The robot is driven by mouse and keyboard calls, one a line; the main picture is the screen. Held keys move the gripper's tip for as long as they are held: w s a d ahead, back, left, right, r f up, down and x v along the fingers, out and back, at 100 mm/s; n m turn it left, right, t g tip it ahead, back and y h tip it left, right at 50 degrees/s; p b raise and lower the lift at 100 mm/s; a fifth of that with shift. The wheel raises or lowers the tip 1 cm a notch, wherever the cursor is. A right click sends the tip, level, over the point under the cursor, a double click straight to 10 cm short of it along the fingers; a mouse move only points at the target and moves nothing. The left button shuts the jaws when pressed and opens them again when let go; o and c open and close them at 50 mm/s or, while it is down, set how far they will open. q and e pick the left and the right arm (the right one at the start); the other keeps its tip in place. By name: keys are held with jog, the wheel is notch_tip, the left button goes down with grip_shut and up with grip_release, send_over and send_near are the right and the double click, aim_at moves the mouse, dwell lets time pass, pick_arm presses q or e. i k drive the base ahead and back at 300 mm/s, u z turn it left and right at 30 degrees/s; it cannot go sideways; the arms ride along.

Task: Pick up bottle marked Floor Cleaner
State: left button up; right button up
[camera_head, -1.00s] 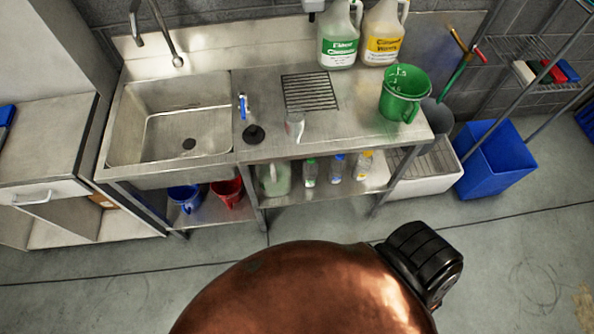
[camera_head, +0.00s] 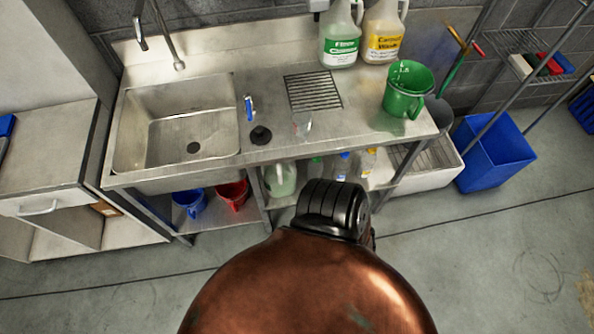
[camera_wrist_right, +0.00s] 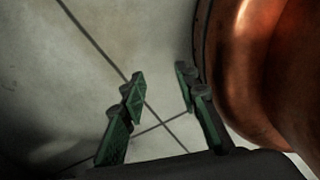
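A white jug with a green label (camera_head: 340,45), whose text appears to read Cleaner, stands upright at the back of the steel counter (camera_head: 355,112). Its top is cut off by the picture edge. A similar jug with a yellow label (camera_head: 384,38) stands right beside it. My right gripper (camera_wrist_right: 161,88) shows in the right wrist view, its green-padded fingers apart with nothing between them, above bare grey floor. Neither gripper's fingers show in the head view. My left gripper is not in view.
The sink (camera_head: 176,140) is left. Bottles and red and blue buckets sit on the shelf below. A blue bin (camera_head: 494,153) stands right.

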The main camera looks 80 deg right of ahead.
aim_at(314, 170)
jog(key=u, duration=0.15)
jog(key=i, duration=0.9)
jog(key=z, duration=2.45)
